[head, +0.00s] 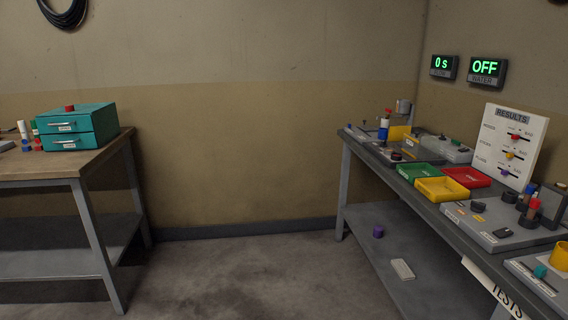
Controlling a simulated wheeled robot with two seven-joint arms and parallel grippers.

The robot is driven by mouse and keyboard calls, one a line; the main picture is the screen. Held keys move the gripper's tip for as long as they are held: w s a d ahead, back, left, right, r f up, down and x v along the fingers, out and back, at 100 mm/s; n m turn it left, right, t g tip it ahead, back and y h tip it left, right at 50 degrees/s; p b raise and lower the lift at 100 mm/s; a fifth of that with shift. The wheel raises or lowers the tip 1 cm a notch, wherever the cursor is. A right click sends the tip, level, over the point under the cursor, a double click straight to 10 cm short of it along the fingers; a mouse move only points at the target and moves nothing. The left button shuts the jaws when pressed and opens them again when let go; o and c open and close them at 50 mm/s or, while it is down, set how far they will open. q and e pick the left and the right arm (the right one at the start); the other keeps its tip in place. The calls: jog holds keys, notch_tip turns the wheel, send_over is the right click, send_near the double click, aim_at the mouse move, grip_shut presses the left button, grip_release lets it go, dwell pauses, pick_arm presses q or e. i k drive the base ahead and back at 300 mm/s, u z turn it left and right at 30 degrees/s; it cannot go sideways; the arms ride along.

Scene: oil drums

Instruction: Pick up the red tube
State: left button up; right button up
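A reddish tube (533,209) stands upright in a dark holder on the grey panel at the right side of the right bench. On the left table, small upright tubes (23,132) in white and red stand beside a teal drawer box, too small to make out clearly. At the far end of the right bench stands a blue, white and red upright item (384,126). I cannot tell which of these is the red tube. Neither of my grippers is in view.
The left table (60,168) bears the teal drawer box (77,127). Green (420,172), yellow (442,188) and red (467,177) trays sit on the right bench. A results board (510,145) stands behind. The floor (240,275) between the tables is clear.

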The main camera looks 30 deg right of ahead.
aim_at(534, 204)
jog(key=z, duration=0.4)
jog(key=i, duration=1.6)
jog(key=z, duration=1.05)
